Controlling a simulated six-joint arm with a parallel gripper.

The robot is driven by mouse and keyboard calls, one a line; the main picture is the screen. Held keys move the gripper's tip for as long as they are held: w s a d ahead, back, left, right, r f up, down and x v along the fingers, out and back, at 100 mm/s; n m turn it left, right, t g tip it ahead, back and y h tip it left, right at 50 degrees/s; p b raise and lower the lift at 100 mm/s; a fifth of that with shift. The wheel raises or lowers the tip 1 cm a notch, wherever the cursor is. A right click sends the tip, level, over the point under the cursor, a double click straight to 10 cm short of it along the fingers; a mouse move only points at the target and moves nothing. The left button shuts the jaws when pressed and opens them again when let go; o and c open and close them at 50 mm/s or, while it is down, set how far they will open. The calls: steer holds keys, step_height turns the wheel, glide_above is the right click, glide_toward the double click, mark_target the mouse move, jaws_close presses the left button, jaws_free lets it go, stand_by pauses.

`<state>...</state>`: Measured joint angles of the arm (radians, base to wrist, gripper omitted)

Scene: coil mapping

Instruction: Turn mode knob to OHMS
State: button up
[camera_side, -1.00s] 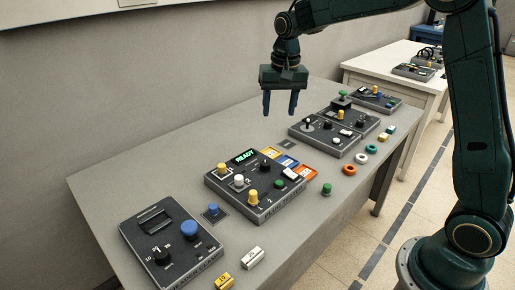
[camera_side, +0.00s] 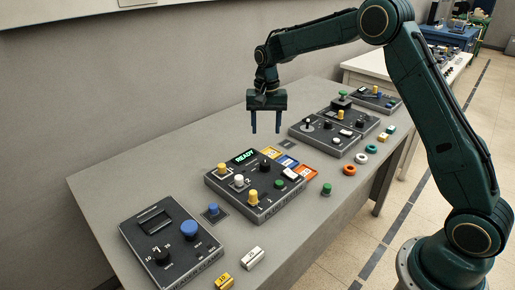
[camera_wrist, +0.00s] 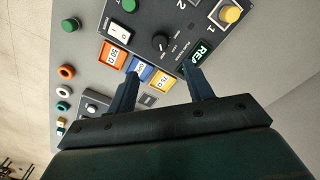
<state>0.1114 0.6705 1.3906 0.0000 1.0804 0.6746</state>
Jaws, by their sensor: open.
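The central dark panel (camera_side: 228,197) on the grey table has a lit READY display (camera_side: 245,157). A black knob (camera_side: 266,166) stands on it beside the display. In the wrist view this black knob (camera_wrist: 160,43) has a pale pointer line, and the lettering around it is too small to read. My gripper (camera_side: 266,130) is open and empty in the air above the far end of the panel. In the wrist view its fingertips (camera_wrist: 162,72) are spread apart, with the knob just beyond them. The fingers touch nothing that I can see.
A white knob (camera_side: 238,181), yellow knob (camera_side: 253,197) and green button (camera_side: 279,184) share the panel. Blue (camera_side: 287,161) and orange (camera_side: 306,172) tags lie at its right edge. Another panel with a blue knob (camera_side: 190,230) stands at the front left.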

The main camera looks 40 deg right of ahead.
mark_target(265, 163)
step_height(265, 163, down, 13)
steer(key=shift+f, duration=0.1)
stand_by(0.6)
steer(key=shift+c, duration=0.2)
steer(key=c, duration=0.9)
